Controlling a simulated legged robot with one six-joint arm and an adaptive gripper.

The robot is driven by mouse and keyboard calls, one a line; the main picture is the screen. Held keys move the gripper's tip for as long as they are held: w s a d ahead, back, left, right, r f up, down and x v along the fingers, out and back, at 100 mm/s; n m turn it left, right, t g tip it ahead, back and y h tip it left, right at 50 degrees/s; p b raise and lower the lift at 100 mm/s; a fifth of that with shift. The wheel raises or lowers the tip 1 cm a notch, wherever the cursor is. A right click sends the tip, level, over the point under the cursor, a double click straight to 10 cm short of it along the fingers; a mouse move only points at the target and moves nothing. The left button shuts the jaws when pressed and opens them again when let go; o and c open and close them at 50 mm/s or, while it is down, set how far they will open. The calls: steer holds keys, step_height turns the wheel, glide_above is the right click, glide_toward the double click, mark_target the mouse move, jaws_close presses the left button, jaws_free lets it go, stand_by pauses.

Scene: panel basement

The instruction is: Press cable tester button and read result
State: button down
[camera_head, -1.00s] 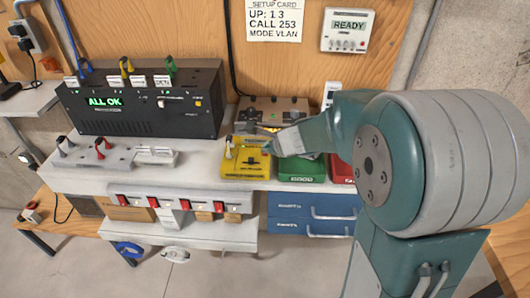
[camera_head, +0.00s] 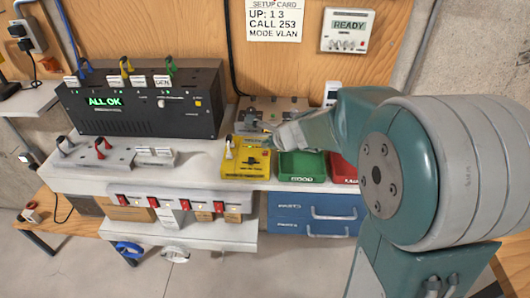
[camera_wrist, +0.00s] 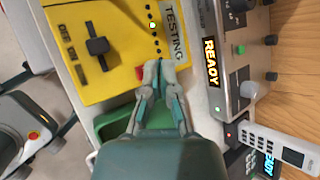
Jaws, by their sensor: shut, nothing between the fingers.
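The yellow cable tester (camera_head: 246,165) sits on the bench, left of the green tray. The wrist view shows its yellow face (camera_wrist: 121,35) with a black slider (camera_wrist: 97,46), a row of dots with one lit, and a strip reading "TESTING" (camera_wrist: 173,33). A red button (camera_wrist: 141,73) shows at the tester's edge, just left of my fingertips. My gripper (camera_wrist: 160,66) is shut and empty, close beside the button; I cannot tell if it touches. In the head view my gripper (camera_head: 266,127) is small, over the tester's back right side.
A grey device (camera_head: 270,108) stands behind the tester; its display reads "READY" (camera_wrist: 210,62) in the wrist view. The green tray (camera_head: 302,167) and red tray (camera_head: 343,170) stand to the right. A black unit (camera_head: 140,100) reading "ALL OK" stands left. A wall box (camera_head: 348,30) reads "READY".

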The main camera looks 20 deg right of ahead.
mark_target(267, 153)
steer(key=shift+r, duration=2.4)
steer(key=shift+s+a+r, duration=0.15)
steer(key=shift+s+r, duration=0.05)
steer(key=shift+s, duration=0.1)
steer(key=s+r+n+g+h, duration=0.2)
steer(key=s+n+h, duration=0.1)
steer(key=s+n, duration=1.9)
steer(key=s, duration=0.4)
steer(key=shift+s+r+g+h, duration=0.25)
steer(key=shift+s+g+h, duration=0.05)
steer(key=shift+g+h, duration=0.1)
